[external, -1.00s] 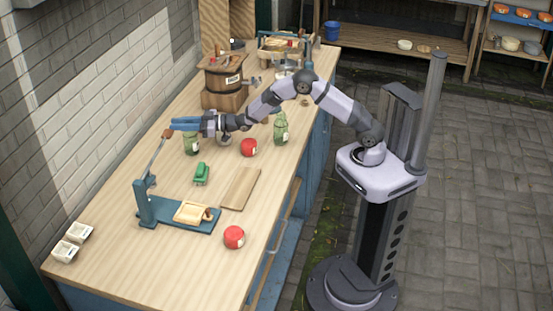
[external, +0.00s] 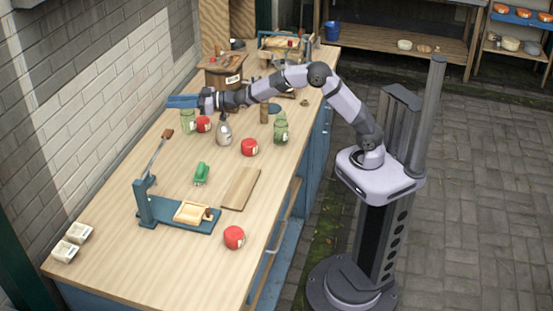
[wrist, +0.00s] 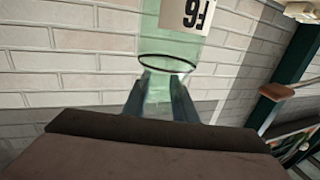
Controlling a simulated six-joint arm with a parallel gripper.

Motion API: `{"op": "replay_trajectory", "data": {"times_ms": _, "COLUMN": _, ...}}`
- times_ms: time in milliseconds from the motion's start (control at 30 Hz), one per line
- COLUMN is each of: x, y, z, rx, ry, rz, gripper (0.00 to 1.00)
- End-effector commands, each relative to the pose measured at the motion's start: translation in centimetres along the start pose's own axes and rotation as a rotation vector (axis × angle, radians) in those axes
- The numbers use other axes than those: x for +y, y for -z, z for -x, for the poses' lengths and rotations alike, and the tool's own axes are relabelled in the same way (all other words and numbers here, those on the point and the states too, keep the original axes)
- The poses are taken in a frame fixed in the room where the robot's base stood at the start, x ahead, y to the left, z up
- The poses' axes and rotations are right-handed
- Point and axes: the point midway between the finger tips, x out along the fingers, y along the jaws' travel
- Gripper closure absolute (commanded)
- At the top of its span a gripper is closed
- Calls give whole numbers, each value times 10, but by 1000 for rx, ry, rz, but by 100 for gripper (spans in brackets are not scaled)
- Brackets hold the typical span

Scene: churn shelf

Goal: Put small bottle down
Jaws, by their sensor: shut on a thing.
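My gripper (external: 183,101) has its blue fingers shut on the neck of a small pale green clear bottle (external: 187,121). The bottle hangs upright below the fingers near the wall side of the bench; I cannot tell the exact gap to the bench top. In the wrist view, the bottle (wrist: 165,45) sits between the fingertips (wrist: 160,100), with a white label upside down in the picture and a dark ring near the neck. The wooden bench top (external: 140,255) stretches below.
Close by are a red jar (external: 203,124) and a grey metal flask (external: 224,133). Another green bottle (external: 281,128), a red jar (external: 249,147), a green object (external: 201,173), a board (external: 240,188) and a blue lever press (external: 146,203) stand nearer.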

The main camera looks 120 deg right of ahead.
Motion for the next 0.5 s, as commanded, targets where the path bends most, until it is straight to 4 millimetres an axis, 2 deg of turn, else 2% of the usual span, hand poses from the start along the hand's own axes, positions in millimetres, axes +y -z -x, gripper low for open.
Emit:
{"op": "replay_trajectory", "data": {"times_ms": 167, "x": 0, "y": 4, "z": 0, "rx": 3, "ry": 0, "rz": 1, "gripper": 100}}
{"op": "replay_trajectory", "data": {"times_ms": 267, "x": 0, "y": 13, "z": 0, "rx": 5, "ry": 0, "rz": 1, "gripper": 100}}
{"op": "replay_trajectory", "data": {"times_ms": 367, "x": 0, "y": 32, "z": 0, "rx": 7, "ry": 0, "rz": 3, "gripper": 100}}
{"op": "replay_trajectory", "data": {"times_ms": 500, "x": 0, "y": 77, "z": 0, "rx": 11, "ry": 1, "rz": 5, "gripper": 100}}
